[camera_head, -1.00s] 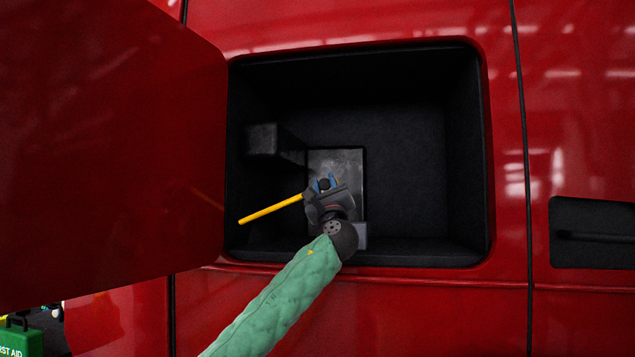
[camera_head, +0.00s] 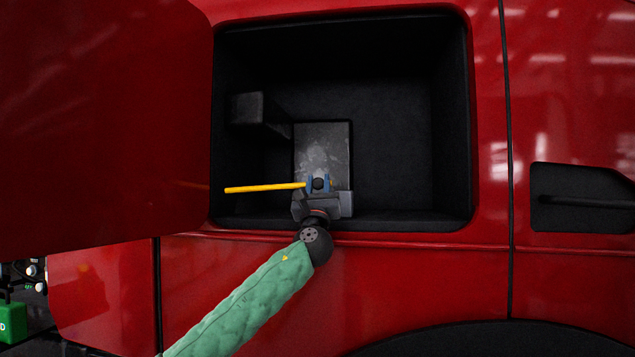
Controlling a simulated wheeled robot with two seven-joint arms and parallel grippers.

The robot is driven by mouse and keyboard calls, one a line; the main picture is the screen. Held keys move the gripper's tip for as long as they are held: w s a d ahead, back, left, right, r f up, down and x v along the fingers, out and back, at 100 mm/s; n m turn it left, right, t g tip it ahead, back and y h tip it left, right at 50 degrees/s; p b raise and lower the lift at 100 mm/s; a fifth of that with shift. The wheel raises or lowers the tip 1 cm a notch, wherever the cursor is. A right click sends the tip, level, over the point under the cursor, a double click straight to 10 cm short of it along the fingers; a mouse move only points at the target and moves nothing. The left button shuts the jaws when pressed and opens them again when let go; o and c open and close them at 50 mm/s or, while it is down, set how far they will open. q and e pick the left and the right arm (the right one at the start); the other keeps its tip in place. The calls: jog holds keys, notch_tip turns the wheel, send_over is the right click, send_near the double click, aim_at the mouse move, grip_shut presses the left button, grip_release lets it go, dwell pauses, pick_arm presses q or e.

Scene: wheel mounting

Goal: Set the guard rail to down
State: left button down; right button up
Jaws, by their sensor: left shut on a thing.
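My left gripper (camera_head: 318,184) reaches up from below into an open compartment in the red vehicle side. Its blue fingertips are shut on a dark round knob (camera_head: 318,184). A yellow bar (camera_head: 264,188), likely the guard rail, extends left from the fingertips and lies almost level. How the bar joins the knob is hidden by the gripper. Behind it stands a grey metal plate (camera_head: 322,150). My right gripper is not in view.
The black compartment (camera_head: 400,150) is otherwise largely empty, with a dark block (camera_head: 258,108) on its left wall. Its red door (camera_head: 100,120) stands open at the left. A dark recessed handle (camera_head: 585,200) is at the right. A green case (camera_head: 12,322) is at lower left.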

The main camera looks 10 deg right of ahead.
pick_arm(q)
jog(key=shift+f+m+h, duration=0.4)
jog(key=shift+f+m, duration=0.05)
jog(key=shift+m, duration=0.05)
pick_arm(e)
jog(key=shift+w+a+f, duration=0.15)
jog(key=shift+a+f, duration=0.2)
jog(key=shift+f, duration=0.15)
pick_arm(q)
jog(key=c, duration=1.1)
grip_release()
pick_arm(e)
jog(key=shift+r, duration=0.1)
pick_arm(q)
jog(key=shift+f, duration=0.1)
